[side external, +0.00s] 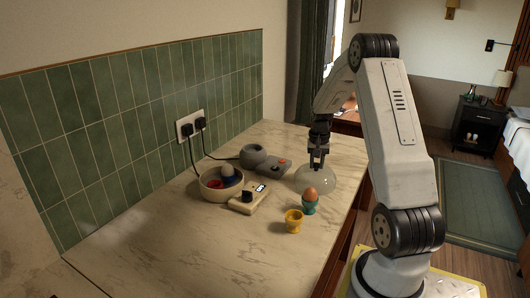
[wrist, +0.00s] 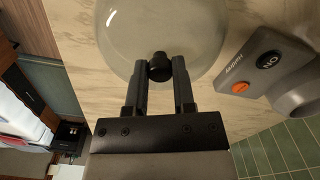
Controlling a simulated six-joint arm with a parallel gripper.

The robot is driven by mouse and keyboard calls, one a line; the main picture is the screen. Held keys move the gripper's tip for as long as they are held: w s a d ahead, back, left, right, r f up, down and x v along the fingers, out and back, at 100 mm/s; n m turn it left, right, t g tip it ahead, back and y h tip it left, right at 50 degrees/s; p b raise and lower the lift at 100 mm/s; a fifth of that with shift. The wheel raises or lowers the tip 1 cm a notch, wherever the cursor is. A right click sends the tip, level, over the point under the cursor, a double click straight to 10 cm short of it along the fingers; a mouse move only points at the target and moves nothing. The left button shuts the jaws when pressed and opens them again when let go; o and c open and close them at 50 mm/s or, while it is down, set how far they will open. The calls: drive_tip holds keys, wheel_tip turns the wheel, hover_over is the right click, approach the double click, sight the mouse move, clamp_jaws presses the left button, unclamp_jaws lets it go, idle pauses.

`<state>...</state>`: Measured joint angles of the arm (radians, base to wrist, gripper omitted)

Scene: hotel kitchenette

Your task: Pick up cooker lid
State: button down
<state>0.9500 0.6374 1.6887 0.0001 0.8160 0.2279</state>
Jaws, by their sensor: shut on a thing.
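The cooker lid (side external: 316,182) is a clear, pale dome with a black knob on top. In the side view it is at the right part of the counter, behind the egg cups. I cannot tell whether its rim touches the counter. My gripper (side external: 318,163) points down over it and is shut on the lid's knob. In the wrist view the black knob (wrist: 159,66) sits between the fingertips of my gripper (wrist: 159,75), with the dome (wrist: 160,25) beyond. The cooker (side external: 208,192) is a round cream bowl, uncovered, with red and blue items inside.
A cream control box (side external: 243,204) with a black knob joins the cooker. A grey appliance (side external: 272,168) with an orange button stands behind. A teal egg cup (side external: 310,208) holding a brown egg and a yellow egg cup (side external: 294,222) stand close in front of the lid. The front-left counter is clear.

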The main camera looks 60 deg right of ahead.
drive_tip(key=shift+r, duration=0.7)
drive_tip(key=s+a+r, duration=1)
drive_tip(key=r, duration=0.1)
drive_tip(key=shift+r, duration=0.2)
drive_tip(key=shift+w+d, duration=0.1)
